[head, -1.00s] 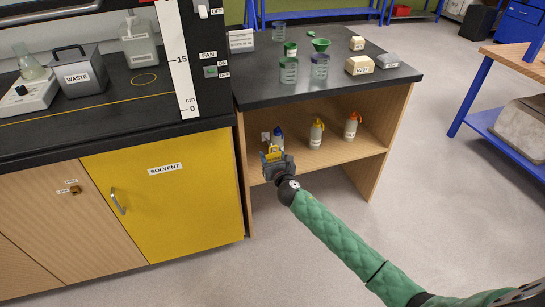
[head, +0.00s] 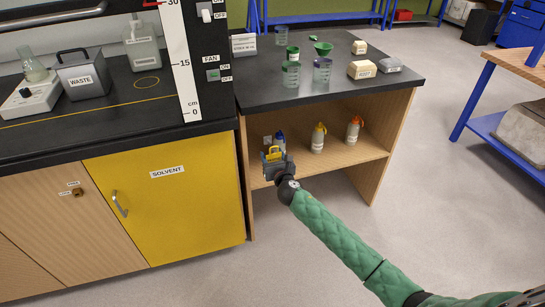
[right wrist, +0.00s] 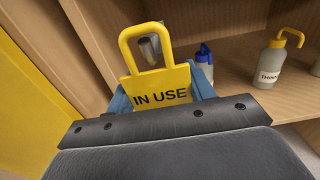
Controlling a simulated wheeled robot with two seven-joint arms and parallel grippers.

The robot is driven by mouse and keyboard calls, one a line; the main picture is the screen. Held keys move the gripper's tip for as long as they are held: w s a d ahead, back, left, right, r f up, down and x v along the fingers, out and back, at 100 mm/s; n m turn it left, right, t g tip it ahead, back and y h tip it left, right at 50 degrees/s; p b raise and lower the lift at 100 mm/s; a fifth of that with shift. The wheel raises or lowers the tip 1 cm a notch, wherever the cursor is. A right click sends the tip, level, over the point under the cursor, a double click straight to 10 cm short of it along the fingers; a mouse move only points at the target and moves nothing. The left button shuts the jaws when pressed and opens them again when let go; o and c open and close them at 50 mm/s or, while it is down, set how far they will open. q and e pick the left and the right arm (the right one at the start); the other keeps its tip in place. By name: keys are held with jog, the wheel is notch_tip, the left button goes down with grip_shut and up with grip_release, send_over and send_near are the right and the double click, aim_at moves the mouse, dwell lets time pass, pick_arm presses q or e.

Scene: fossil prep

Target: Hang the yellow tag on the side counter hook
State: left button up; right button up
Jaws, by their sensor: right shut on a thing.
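The yellow tag (right wrist: 160,88) reads IN USE and has a loop handle at its top. My right gripper (right wrist: 160,100) is shut on its lower part and holds it upright; the tag also shows in the head view (head: 273,153). A grey hook (right wrist: 150,50) shows through the tag's loop in the right wrist view. I cannot tell whether the loop is around the hook or in front of it. In the head view my right gripper (head: 277,167) is at the front left of the side counter's (head: 330,90) open shelf. My left gripper is not in view.
A blue-capped bottle (right wrist: 204,62) stands close behind the tag to its right. Yellow-capped (head: 318,139) and orange-capped (head: 353,131) bottles stand further right on the shelf. The yellow solvent cabinet (head: 170,205) is to the left. The floor in front is clear.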

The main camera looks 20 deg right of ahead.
jog(key=shift+w+f, duration=0.15)
jog(key=shift+w+f+b, duration=0.35)
jog(key=shift+w, duration=0.15)
jog(key=shift+w, duration=0.3)
jog(key=shift+w+f, duration=0.1)
jog(key=shift+w, duration=0.2)
dwell(0.3)
